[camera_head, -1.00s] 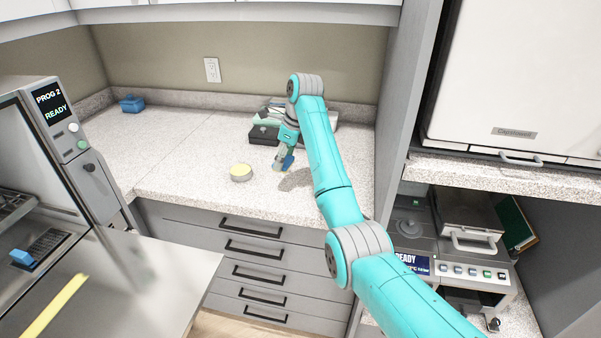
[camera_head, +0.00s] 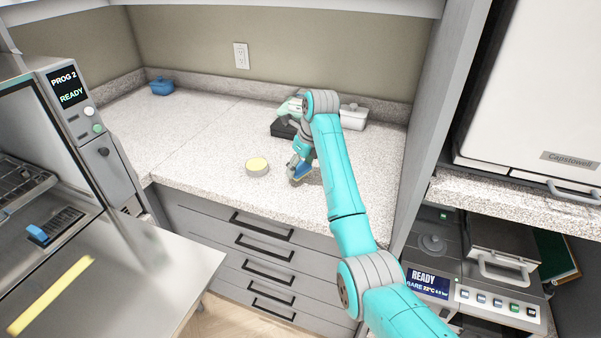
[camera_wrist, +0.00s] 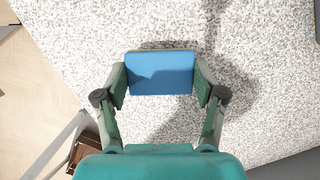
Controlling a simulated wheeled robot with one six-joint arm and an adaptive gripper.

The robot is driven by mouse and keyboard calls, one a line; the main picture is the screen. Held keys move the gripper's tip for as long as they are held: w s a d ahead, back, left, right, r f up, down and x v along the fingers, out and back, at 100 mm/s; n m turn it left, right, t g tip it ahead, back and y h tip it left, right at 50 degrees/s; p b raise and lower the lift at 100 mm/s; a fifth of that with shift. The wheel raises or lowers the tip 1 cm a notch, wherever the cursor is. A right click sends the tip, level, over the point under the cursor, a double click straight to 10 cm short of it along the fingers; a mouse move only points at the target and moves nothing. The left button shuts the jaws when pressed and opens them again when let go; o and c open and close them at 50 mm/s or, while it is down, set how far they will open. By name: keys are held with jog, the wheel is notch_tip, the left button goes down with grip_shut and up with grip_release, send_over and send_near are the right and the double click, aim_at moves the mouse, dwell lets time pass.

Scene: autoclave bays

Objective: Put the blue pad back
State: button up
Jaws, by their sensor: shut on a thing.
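The blue pad (camera_wrist: 160,73) is held between the two fingers of my gripper (camera_wrist: 160,80), seen in the wrist view with its flat blue face up toward the camera. A tan edge shows along its far side. In the head view the blue pad (camera_head: 303,169) is at the end of my arm, low over the speckled counter (camera_head: 205,150); I cannot tell whether it touches. My gripper (camera_head: 299,167) is partly hidden by my arm. A round pale dish with a yellow top (camera_head: 257,167) stands just left of it.
A dark box (camera_head: 283,128) and a white lidded container (camera_head: 353,117) stand behind my arm. A blue box (camera_head: 162,87) is at the back left. A cabinet wall bounds the right; the counter's left is clear.

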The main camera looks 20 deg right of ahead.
jog(key=shift+f, duration=1.3)
jog(key=shift+f, duration=0.1)
jog(key=o, duration=1)
